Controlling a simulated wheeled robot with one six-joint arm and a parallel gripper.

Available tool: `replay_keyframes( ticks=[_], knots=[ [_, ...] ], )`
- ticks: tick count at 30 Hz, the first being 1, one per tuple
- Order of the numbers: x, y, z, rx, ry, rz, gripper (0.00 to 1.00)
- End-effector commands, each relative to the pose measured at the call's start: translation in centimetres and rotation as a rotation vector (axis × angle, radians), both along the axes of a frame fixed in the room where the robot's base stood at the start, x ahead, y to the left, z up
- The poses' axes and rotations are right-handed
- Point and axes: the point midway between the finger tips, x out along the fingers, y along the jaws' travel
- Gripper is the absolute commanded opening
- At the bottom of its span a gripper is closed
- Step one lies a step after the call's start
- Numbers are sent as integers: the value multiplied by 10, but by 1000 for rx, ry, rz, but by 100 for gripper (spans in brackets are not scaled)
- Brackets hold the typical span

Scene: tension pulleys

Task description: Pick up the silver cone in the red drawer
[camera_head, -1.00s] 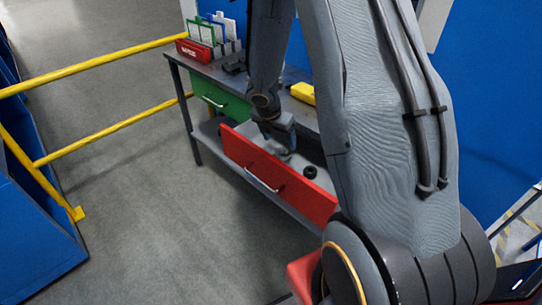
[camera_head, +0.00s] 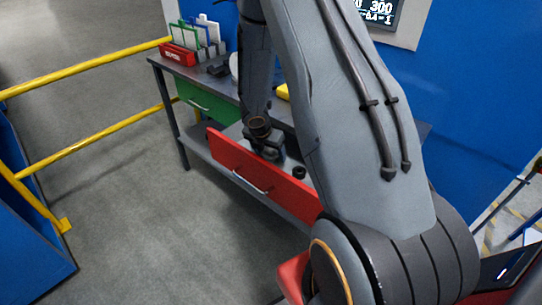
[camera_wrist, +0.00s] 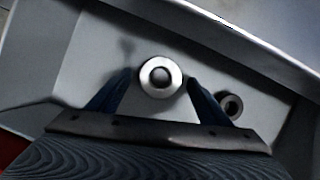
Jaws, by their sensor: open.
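The red drawer (camera_head: 262,178) is pulled out from the bench. The silver cone (camera_wrist: 160,76) is seen from above in the wrist view as a pale ring with a dark centre, standing in the grey drawer. My gripper (camera_wrist: 160,84) is open, pointing down into the drawer, with one blue-grey finger at each side of the cone. I cannot tell whether a finger touches it. In the head view my gripper (camera_head: 266,152) is partly behind the drawer front, and the cone is hidden there.
A small black ring (camera_head: 299,172) lies in the drawer, right of my gripper. It also shows in the wrist view (camera_wrist: 231,105). A closed green drawer (camera_head: 208,105), a red rack (camera_head: 178,54) and yellow rails (camera_head: 85,67) stand to the left.

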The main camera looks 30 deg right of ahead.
Motion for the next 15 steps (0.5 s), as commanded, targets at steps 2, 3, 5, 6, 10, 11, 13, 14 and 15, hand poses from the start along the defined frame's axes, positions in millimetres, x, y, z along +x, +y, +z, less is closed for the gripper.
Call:
replay_keyframes(
  ticks=[2, 3, 5, 6, 10, 11, 13, 14, 15],
  knots=[
    [0, 0, 0, 0, 0, 0, 63],
    [0, 0, 0, 0, 0, 0, 57],
    [0, 0, 0, 0, 0, 0, 46],
    [0, 0, 0, 0, 0, 0, 40],
    [0, 0, 0, 0, 0, 0, 24],
    [0, 0, 0, 0, 0, 0, 20],
    [0, 0, 0, 0, 0, 0, 20],
    [0, 0, 0, 0, 0, 0, 20],
    [0, 0, 0, 0, 0, 0, 20]
  ],
)
